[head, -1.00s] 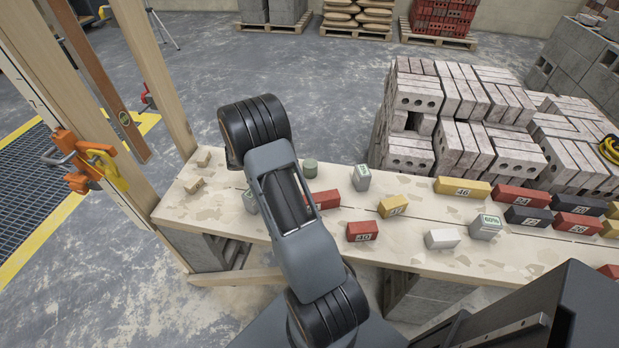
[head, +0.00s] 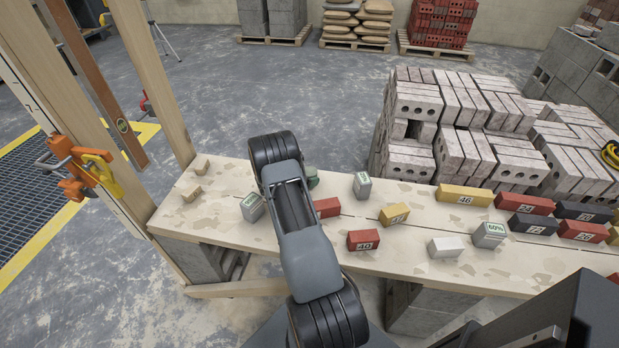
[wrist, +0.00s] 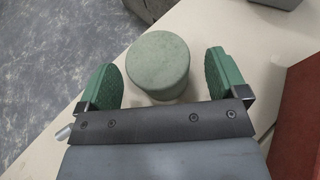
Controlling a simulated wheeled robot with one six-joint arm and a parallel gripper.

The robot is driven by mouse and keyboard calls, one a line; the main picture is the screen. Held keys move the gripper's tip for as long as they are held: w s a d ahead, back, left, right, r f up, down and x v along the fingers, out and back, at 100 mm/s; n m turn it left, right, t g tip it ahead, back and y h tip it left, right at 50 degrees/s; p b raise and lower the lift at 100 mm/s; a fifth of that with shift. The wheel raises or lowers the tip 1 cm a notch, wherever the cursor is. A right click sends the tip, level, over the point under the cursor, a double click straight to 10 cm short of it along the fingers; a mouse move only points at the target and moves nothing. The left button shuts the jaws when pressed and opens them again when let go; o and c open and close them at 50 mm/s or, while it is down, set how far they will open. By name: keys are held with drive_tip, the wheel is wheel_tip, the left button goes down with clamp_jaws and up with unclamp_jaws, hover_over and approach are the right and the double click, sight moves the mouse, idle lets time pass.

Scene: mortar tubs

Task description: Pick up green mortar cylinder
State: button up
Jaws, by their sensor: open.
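The green mortar cylinder (wrist: 158,62) stands upright on the plank table in the wrist view, with a round flat top. In the head view the cylinder (head: 313,178) is mostly hidden behind my arm. My gripper (wrist: 165,80) is open, with a green pad on each side of the cylinder's near part. Gaps show between both pads and the cylinder, so the jaws are not closed on it. The fingers cannot be seen in the head view.
On the plank table (head: 400,256), a red block (head: 327,207) lies close to the right of my arm and a grey block (head: 252,207) to the left. A grey block (head: 362,186) stands farther right. Wooden posts rise at the left end.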

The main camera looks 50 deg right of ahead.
drive_tip(key=shift+d+f, duration=0.3)
drive_tip(key=shift+d, duration=0.3)
drive_tip(key=shift+r, duration=0.1)
drive_tip(key=c, duration=1.2)
